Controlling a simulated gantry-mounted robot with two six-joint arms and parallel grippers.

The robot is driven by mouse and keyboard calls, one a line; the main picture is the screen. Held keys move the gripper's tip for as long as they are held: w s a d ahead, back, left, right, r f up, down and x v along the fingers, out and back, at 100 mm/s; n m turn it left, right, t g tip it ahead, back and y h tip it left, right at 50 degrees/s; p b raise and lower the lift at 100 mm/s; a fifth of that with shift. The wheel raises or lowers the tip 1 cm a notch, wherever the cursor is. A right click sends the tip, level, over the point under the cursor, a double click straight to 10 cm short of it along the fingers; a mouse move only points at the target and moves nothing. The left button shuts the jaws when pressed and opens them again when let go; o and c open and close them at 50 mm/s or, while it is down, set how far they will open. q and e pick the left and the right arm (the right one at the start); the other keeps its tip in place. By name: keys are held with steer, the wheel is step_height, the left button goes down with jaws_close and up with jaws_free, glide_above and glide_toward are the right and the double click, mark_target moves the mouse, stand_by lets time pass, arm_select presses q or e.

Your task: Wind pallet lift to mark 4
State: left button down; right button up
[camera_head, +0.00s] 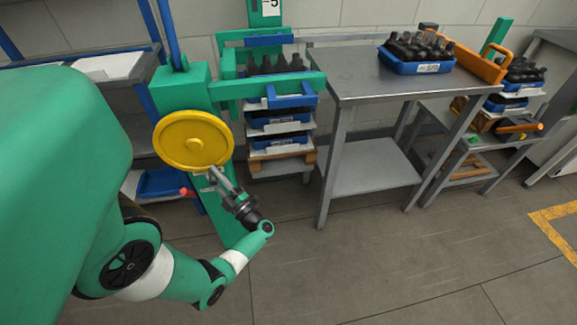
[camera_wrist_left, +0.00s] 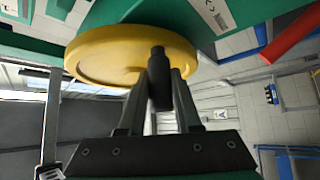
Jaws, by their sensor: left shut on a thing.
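The yellow handwheel (camera_head: 193,140) is mounted on the front of the green pallet lift (camera_head: 183,90). My left gripper (camera_head: 214,174) is at the wheel's lower right edge. In the left wrist view, the left gripper (camera_wrist_left: 160,80) is shut on the wheel's black handle (camera_wrist_left: 158,62), which stands between the two fingers beside the yellow rim (camera_wrist_left: 100,55). The lift's wooden pallet (camera_head: 262,163) carries stacked blue crates (camera_head: 278,122) with dark bottles on top. A white plate with the mark 5 (camera_head: 270,8) shows above the stack. My right gripper is not seen.
A metal table (camera_head: 352,83) with a blue crate of bottles (camera_head: 416,67) stands right of the lift. A red knob (camera_head: 187,191) sits below the wheel. A shelf rack (camera_head: 130,75) stands behind at left. The floor in front is clear.

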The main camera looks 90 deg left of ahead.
arm_select(q)
steer(key=shift+r, duration=0.2)
steer(key=c, duration=1.1)
jaws_free()
steer(key=o, duration=0.5)
steer(key=shift+s+f, duration=0.1)
steer(key=shift+s, duration=0.1)
steer(key=shift+w, duration=0.1)
steer(key=shift+w+d+f, duration=0.1)
steer(key=shift+w+f, duration=0.05)
steer(key=b+v, duration=0.2)
steer(key=v, duration=0.9)
steer(key=shift+d, duration=0.1)
